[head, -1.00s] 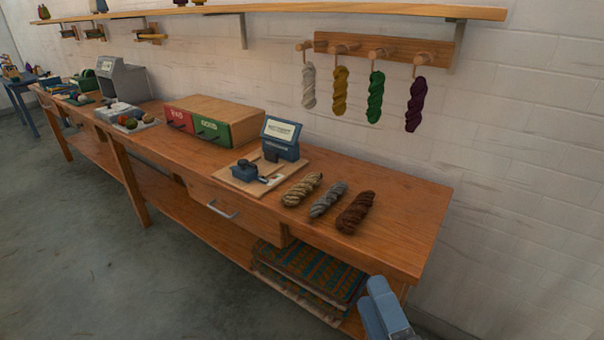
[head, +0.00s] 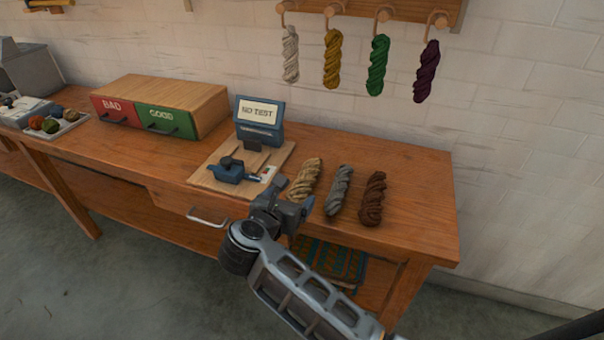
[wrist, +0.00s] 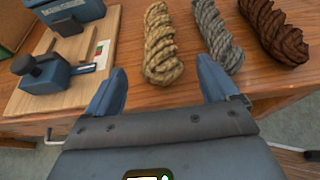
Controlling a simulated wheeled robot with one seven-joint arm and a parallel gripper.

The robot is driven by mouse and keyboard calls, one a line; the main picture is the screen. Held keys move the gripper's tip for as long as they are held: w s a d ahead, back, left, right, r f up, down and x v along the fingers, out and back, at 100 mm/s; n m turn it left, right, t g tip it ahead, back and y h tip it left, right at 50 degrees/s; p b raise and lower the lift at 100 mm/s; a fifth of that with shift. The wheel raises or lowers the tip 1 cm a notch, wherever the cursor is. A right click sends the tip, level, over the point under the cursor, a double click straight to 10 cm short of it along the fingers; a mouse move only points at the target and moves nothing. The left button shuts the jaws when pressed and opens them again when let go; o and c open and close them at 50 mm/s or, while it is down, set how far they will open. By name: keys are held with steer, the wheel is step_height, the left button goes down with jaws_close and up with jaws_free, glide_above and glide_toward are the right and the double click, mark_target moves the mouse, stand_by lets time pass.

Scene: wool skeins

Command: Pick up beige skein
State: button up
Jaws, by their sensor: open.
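The beige skein (head: 305,179) lies on the wooden bench top, leftmost of three skeins in a row. It also shows in the wrist view (wrist: 160,45), lying lengthwise away from me. My gripper (head: 284,200) is at the bench's front edge, just in front of the beige skein. In the wrist view my gripper (wrist: 162,88) has its two blue fingers apart with nothing between them. The near end of the beige skein lies just beyond the gap between the fingertips.
A grey skein (head: 339,189) and a brown skein (head: 372,198) lie close to the right. A board (head: 205,180) with a blue tester (head: 259,121) reading "NO TEST" stands to the left. Red and green drawers (head: 165,121) are further left. Bare bench top (head: 425,205) lies at the right.

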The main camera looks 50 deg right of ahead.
mark_target(300, 185)
steer(key=x, duration=0.2)
steer(key=p+x, duration=0.1)
steer(key=x, duration=0.3)
steer(key=shift+w+d+r, duration=0.15)
steer(key=shift+d+r, duration=0.1)
steer(key=shift+d, duration=0.2)
steer(key=shift+w+d+f, duration=0.15)
steer(key=shift+d+f, duration=0.1)
steer(key=shift+d, duration=0.2)
steer(key=shift+c, duration=0.5)
steer(key=c, duration=1)
steer(key=shift+o, duration=0.2)
steer(key=shift+r, duration=0.1)
